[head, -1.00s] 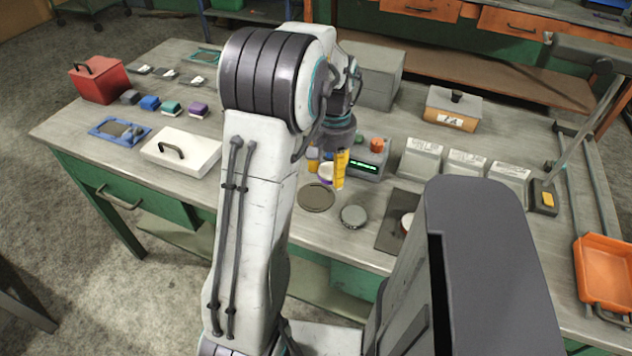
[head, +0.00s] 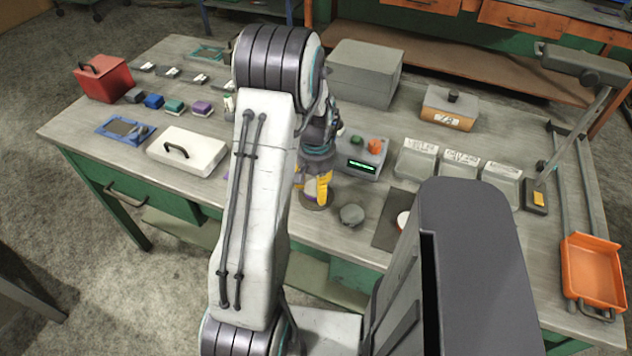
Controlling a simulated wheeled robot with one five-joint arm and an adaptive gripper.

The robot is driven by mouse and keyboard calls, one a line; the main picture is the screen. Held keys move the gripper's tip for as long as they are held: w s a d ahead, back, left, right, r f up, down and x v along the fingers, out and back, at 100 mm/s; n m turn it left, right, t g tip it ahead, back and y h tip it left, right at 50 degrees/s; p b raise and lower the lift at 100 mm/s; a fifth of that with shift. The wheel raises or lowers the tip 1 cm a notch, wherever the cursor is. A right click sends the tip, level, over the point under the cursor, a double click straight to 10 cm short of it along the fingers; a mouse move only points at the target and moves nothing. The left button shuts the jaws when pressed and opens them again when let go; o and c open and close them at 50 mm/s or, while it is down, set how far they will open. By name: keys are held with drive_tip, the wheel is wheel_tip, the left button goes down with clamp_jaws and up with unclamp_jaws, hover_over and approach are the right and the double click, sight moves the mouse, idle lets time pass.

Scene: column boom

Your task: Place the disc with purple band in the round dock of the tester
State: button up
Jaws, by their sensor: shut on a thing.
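The disc with purple band (head: 310,187) shows as a pale and purple piece between the yellow fingers of my gripper (head: 313,188), which is shut on it. The disc is partly hidden by the fingers. My gripper points down over a dark round plate (head: 316,206), in front and left of the tester (head: 361,162). The plate looks like the round dock, mostly covered by the gripper. I cannot tell whether the disc touches it. The tester is a grey box with a green-lit display, a green knob and an orange knob.
A grey round piece (head: 351,215) lies just right of the plate. A dark mat (head: 388,236) with a white disc (head: 403,220) is further right. A white lidded box (head: 187,152) stands left of my arm. Several grey bins (head: 458,169) stand right of the tester.

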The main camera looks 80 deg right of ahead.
drive_tip(key=shift+f, duration=0.1)
drive_tip(key=shift+f+b, duration=0.35)
drive_tip(key=shift+b, duration=0.15)
drive_tip(key=shift+f, duration=0.15)
drive_tip(key=o, duration=1.2)
